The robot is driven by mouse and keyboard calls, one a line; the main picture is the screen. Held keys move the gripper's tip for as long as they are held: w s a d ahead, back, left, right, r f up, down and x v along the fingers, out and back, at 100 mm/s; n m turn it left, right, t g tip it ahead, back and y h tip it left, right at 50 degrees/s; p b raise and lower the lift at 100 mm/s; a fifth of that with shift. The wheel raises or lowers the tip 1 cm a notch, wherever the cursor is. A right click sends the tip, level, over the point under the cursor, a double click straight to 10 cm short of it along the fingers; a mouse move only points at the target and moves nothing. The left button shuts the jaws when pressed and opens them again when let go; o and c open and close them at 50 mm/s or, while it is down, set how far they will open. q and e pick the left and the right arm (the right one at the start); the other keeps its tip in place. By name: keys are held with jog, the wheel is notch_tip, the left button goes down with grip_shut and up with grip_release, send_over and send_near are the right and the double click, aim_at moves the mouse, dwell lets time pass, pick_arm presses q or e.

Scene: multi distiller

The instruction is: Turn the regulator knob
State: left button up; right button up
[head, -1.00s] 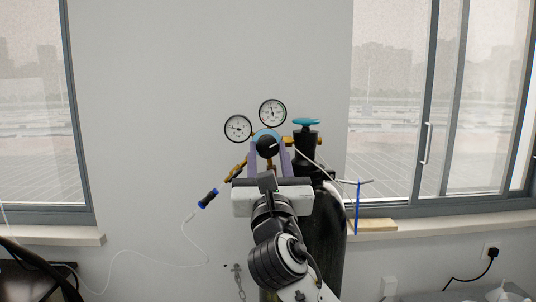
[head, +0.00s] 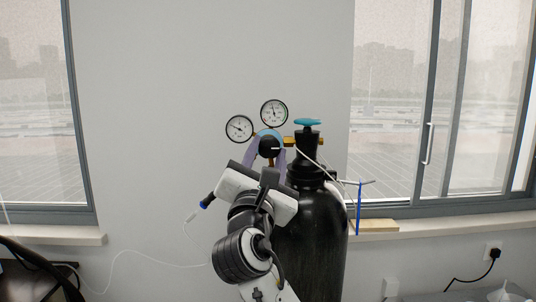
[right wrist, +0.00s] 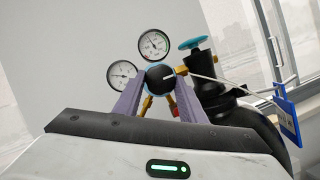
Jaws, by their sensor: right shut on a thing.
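The regulator knob (head: 269,147) is black with a white pointer line and sits in front of a light-blue ring. In the head view its line points to the right. My right gripper (head: 267,156) has its two purple fingers on either side of the knob, shut on it, with its body tilted down to the right. The right wrist view also shows the knob (right wrist: 160,77) between the fingers (right wrist: 163,95). Two round white gauges (head: 239,128) (head: 273,113) stand above the knob. My left gripper is not in view.
A black gas cylinder (head: 318,235) with a teal valve handwheel (head: 307,122) stands to the right of the knob. A blue tag (head: 359,205) hangs beside it. A thin white hose (head: 150,257) runs along the wall at lower left. The wall above the gauges is clear.

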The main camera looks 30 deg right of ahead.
jog(key=shift+m, duration=0.6)
jog(key=o, duration=1.1)
jog(key=shift+c, duration=0.2)
jog(key=shift+a, duration=0.1)
jog(key=b+v, duration=0.2)
jog(key=v, duration=0.8)
